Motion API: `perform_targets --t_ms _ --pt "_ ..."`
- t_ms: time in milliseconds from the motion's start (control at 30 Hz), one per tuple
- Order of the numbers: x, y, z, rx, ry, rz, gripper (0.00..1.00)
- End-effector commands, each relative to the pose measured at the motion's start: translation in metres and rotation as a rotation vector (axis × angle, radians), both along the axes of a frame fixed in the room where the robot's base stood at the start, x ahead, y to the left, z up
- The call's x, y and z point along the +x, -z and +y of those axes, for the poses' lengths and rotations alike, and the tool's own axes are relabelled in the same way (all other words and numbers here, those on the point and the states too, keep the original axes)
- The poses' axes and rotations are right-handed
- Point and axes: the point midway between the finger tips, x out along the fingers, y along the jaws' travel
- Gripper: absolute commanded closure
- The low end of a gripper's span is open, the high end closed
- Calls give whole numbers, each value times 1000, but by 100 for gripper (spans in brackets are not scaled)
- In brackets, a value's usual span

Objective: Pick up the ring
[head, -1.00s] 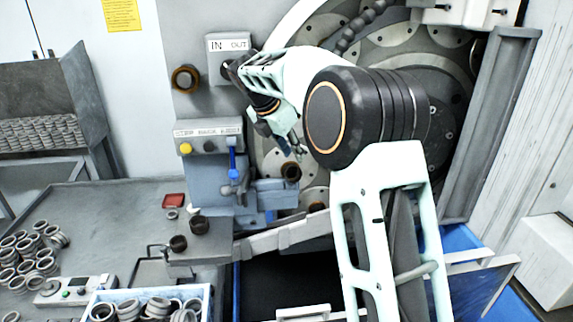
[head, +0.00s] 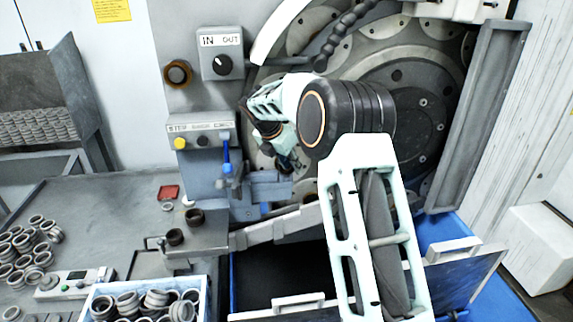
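Many grey metal rings are in view, and I cannot tell which one the task means. A loose pile of rings (head: 28,247) lies on the table at the left. More rings (head: 127,304) fill a tray at the bottom. Two dark brown rings, one at the front (head: 175,237) and one behind it (head: 195,217), stand on the small metal ledge at the table's right end. My gripper (head: 288,163) is by the grinder's fixture, below the arm's wrist. It is small and partly hidden by my arm, so its fingers and any ring there cannot be made out.
The grinder's big round disc (head: 410,110) stands behind my arm. A control box (head: 203,128) with a blue lever (head: 226,152) is left of my gripper. An IN/OUT switch box (head: 221,54) is above. The grey table (head: 100,205) has bare room at its back.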

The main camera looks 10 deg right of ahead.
Motion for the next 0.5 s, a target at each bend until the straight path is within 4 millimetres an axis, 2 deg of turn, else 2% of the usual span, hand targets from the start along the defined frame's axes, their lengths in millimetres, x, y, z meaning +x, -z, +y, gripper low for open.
perform_targets --t_ms 200,433,500 --pt "1 1 -1 1 0 -2 73" --pt "1 1 -1 0 0 -1 98" --pt "1 1 -1 0 0 -1 100"
